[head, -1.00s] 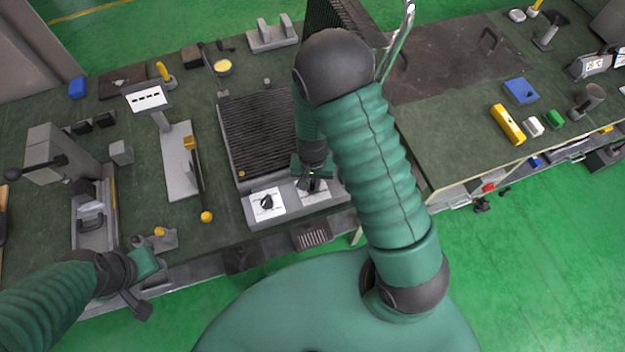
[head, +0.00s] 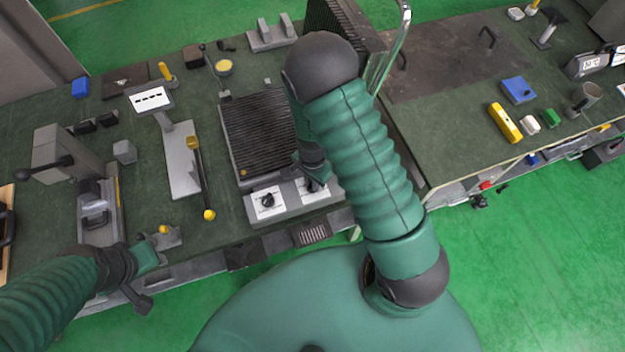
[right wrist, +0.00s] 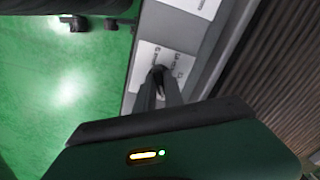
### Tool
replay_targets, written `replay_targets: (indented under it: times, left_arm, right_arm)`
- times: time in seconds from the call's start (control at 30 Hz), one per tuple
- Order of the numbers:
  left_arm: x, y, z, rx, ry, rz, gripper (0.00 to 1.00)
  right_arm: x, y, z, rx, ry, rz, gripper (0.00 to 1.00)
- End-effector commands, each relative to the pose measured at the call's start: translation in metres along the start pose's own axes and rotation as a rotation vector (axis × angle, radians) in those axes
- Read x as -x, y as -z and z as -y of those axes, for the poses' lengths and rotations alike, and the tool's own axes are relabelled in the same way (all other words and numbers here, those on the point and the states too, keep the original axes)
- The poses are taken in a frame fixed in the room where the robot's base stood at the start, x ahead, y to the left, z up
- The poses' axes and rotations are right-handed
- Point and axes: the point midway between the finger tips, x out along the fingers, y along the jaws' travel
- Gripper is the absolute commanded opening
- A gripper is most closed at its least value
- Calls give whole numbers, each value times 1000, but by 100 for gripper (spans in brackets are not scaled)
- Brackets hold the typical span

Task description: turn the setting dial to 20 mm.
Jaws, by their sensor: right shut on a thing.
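The heating element (head: 258,135) is a dark ribbed plate on a grey unit. Two dark dials sit on white scale plates along its front. The left dial (head: 267,201) stands free. My right gripper (head: 313,182) is over the right dial, whose white scale plate (head: 331,190) partly shows behind it. In the right wrist view, the narrow fingers (right wrist: 159,84) are shut on this dial (right wrist: 159,71), in front of its marked plate (right wrist: 178,62). The scale marks are too small to read. My left gripper (head: 147,277) is at the bench's front edge, its jaws unclear.
A grey stand with a white sign (head: 149,98) and a yellow-knobbed lever (head: 202,180) are left of the unit. A grey lever machine (head: 60,150) stands farther left. A dark raised panel (head: 340,30) rises behind the unit.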

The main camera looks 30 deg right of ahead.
Motion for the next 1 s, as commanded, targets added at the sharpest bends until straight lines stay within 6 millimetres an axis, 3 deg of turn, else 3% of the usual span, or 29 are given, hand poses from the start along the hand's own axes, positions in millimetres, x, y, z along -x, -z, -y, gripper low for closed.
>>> replay_targets:
  times: [0.4,0.43,0.6,0.87,1.0]
  left_arm:
    - [1,0,0,0,0,0,36]
    - [1,0,0,0,0,0,36]
    - [0,0,0,0,0,0,36]
    - [0,0,0,0,0,0,36]
    - [2,0,0,0,0,0,36]
  right_arm:
    - [2,2,4,-7,9,-6,0]
    - [2,2,4,-7,9,-6,15]
    - [1,1,2,-7,6,-4,35]
    - [1,0,1,-6,3,-2,35]
    - [14,0,2,-4,4,-3,35]
